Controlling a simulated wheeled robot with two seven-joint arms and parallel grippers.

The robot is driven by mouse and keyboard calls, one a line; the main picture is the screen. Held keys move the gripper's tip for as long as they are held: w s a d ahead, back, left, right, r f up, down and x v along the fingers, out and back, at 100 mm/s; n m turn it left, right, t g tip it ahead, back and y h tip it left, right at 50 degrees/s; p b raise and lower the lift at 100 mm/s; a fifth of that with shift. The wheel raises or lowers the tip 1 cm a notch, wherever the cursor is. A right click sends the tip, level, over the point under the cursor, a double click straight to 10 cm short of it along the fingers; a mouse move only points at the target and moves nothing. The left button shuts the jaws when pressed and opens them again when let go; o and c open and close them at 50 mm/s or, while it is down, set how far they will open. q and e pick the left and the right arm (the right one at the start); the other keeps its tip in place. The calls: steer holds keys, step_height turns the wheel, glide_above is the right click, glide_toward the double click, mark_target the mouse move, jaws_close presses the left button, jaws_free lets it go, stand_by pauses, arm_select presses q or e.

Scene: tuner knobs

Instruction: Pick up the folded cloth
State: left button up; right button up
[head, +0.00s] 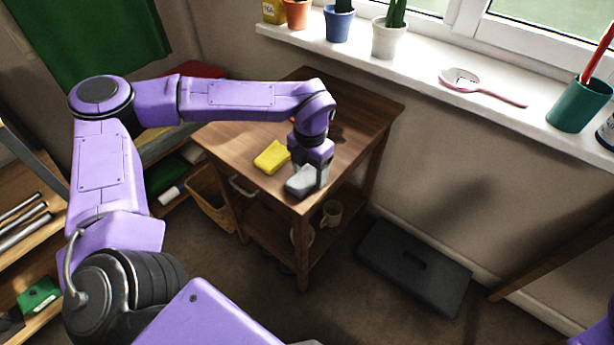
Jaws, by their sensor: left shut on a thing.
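A grey, soft-looking folded cloth (300,182) is at the front corner of the small wooden table (345,120). My left gripper (312,176) points down over that corner and is shut on the grey cloth. The fingers partly hide the cloth's right side. I cannot tell whether the cloth touches the tabletop. My right gripper is out of view.
A yellow block-like piece (271,157) lies on the table, left of my gripper. Something red shows behind my wrist, mostly hidden. The windowsill (430,75) holds potted plants, a hand mirror (480,86) and a green cup (580,105). A dark step stool (415,265) stands on the floor.

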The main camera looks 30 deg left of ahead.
mark_target(310, 172)
arm_select(q)
step_height(310, 172, up, 3)
steer(key=shift+r+p, duration=0.1)
steer(key=shift+p, duration=0.2)
steer(key=s+d+r+p, duration=0.1)
steer(key=s+d+r, duration=0.1)
steer(key=s+r, duration=0.7)
steer(key=s, duration=0.5)
steer(key=shift+r, duration=0.4)
